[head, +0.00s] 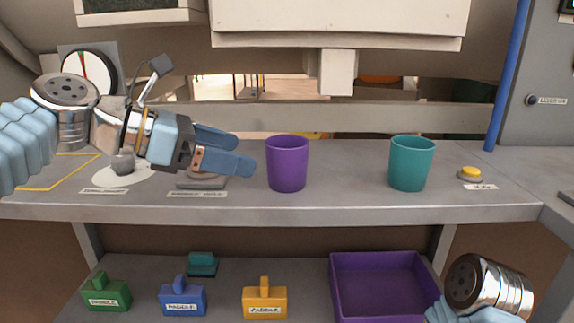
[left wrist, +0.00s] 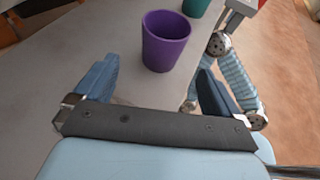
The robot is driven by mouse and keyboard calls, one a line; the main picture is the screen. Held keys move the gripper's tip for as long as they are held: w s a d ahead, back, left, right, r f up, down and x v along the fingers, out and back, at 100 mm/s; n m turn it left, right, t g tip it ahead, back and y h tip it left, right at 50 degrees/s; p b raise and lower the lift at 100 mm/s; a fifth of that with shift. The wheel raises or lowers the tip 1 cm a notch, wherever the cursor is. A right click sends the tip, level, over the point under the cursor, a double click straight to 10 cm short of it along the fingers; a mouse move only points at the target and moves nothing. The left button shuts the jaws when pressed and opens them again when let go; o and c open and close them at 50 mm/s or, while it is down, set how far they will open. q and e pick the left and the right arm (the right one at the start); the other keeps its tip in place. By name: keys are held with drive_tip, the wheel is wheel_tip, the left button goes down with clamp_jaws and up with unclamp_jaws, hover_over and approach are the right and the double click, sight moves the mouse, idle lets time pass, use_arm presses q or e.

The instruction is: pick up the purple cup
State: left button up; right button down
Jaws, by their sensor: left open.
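The purple cup (head: 287,164) stands upright on the grey bench, near the middle of the head view. It also shows in the left wrist view (left wrist: 166,42), beyond and between my left gripper's fingers. My left gripper (head: 238,151) is open, with its fingers pointing right at the cup. Its fingertips are just left of the cup, with a small gap, and nothing is between them. In the left wrist view the open jaws (left wrist: 158,86) frame the space in front of the cup. My right arm shows at the lower right of the head view, but its fingers are out of the picture.
A teal cup (head: 411,164) stands right of the purple cup, with bare bench between. A yellow button (head: 471,173) is farther right. On the lower shelf are a purple bin (head: 343,303) and several handled blocks, including a yellow one (head: 265,300). A beige press block (head: 337,73) hangs above.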

sight(287, 164)
use_arm(q)
drive_tip(key=b+x, duration=0.1)
drive_tip(key=x, duration=0.9)
drive_tip(key=shift+d, duration=0.15)
drive_tip(key=c, duration=1)
drive_tip(key=shift+c, duration=0.2)
